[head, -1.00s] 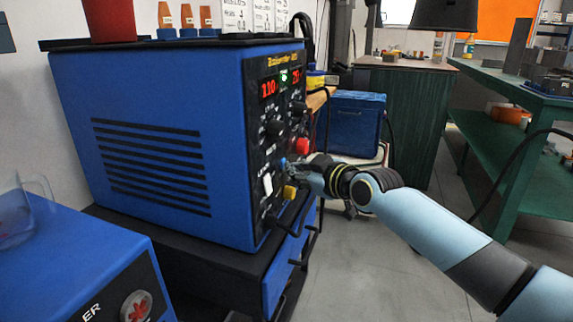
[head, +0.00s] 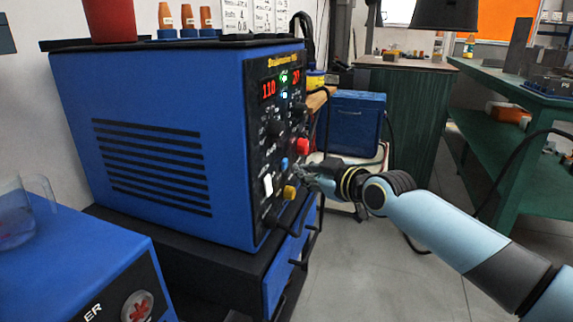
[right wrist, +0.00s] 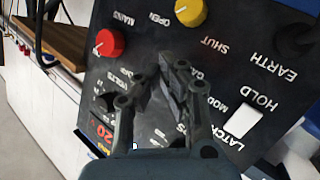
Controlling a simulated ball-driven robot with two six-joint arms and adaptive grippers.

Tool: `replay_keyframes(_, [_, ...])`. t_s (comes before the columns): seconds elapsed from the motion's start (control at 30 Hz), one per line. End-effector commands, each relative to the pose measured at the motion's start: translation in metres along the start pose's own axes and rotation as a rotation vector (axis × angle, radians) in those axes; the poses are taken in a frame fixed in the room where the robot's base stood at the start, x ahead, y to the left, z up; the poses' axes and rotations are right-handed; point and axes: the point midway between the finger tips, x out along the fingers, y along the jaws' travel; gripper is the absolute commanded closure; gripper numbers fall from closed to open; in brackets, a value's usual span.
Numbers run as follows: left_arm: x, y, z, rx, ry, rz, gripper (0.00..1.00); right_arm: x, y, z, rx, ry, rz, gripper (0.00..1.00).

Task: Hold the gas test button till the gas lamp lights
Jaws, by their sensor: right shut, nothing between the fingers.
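The blue welding machine (head: 140,120) stands at the left with its black control panel (head: 262,150) facing right. A small blue button (head: 284,163) sits on the panel above a yellow knob (head: 290,192). My right gripper (head: 301,175) is shut and empty, just right of the blue button and apparently clear of it. The right wrist view shows its fingers (right wrist: 171,68) over the panel lettering, hiding the blue button. My left gripper is not in view.
A red knob (head: 302,146), a white switch (head: 268,185) and a black earth socket (right wrist: 294,40) surround the button area. A blue box (head: 355,123) stands behind my right arm. Open floor (head: 370,260) lies right of the machine.

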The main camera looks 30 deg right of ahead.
Motion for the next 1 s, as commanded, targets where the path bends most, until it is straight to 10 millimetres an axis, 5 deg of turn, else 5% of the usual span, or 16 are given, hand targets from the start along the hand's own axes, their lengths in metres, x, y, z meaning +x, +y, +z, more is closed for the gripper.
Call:
replay_keyframes(0.5, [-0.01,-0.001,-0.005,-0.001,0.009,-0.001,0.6,-0.037,0.02,0.019,-0.002,-0.001,0.0,1.0])
replay_keyframes(1.0, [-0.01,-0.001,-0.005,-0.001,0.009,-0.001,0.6,-0.038,0.021,0.02,0.0,0.0,0.0,1.0])
